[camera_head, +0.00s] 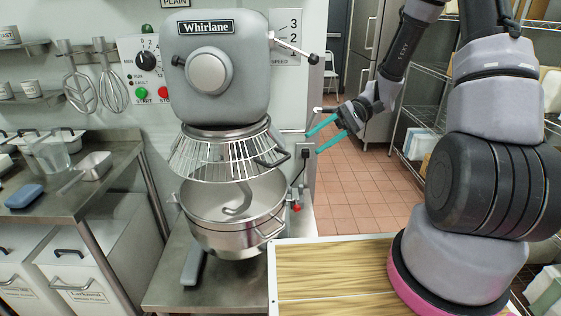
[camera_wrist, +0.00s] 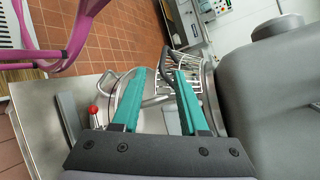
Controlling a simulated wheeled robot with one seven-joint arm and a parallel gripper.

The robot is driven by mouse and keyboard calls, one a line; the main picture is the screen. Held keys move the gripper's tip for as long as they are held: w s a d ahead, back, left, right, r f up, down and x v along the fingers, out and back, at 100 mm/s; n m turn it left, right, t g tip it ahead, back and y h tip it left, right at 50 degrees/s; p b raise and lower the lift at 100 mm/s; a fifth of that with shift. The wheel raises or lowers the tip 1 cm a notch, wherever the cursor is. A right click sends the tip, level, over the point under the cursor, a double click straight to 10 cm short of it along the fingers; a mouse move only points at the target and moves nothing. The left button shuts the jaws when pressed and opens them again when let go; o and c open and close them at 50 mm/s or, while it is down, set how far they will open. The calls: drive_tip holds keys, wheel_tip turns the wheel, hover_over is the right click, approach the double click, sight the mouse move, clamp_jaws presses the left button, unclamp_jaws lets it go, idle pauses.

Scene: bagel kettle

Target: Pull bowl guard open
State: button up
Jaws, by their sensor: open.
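The bowl guard (camera_head: 222,157) is a wire cage around the lower head of the grey mixer (camera_head: 210,75), above the steel bowl (camera_head: 235,215). A dark handle (camera_head: 272,159) sticks out at its right side. My gripper (camera_head: 309,142) is open and empty, to the right of the guard, with its teal fingers pointing left toward it. In the wrist view, my gripper's fingers (camera_wrist: 155,85) are apart, and the guard (camera_wrist: 185,68) shows beyond them. A dark handle (camera_wrist: 164,62) appears near the fingertips. I cannot tell from this view how far away it is.
A lever (camera_head: 293,47) juts from the mixer's upper right. A red knob (camera_head: 296,207) sits beside the bowl. A steel counter (camera_head: 70,190) with trays stands at left. A wire shelf (camera_head: 425,110) stands at right. Open tiled floor (camera_head: 350,190) lies between.

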sight(281, 162)
drive_tip(key=shift+y, duration=0.6)
drive_tip(key=x, duration=1.1)
drive_tip(key=shift+w+a+f, duration=0.15)
drive_tip(key=shift+a+f, duration=0.05)
drive_tip(key=shift+f, duration=0.25)
clamp_jaws()
drive_tip(key=shift+f, duration=0.1)
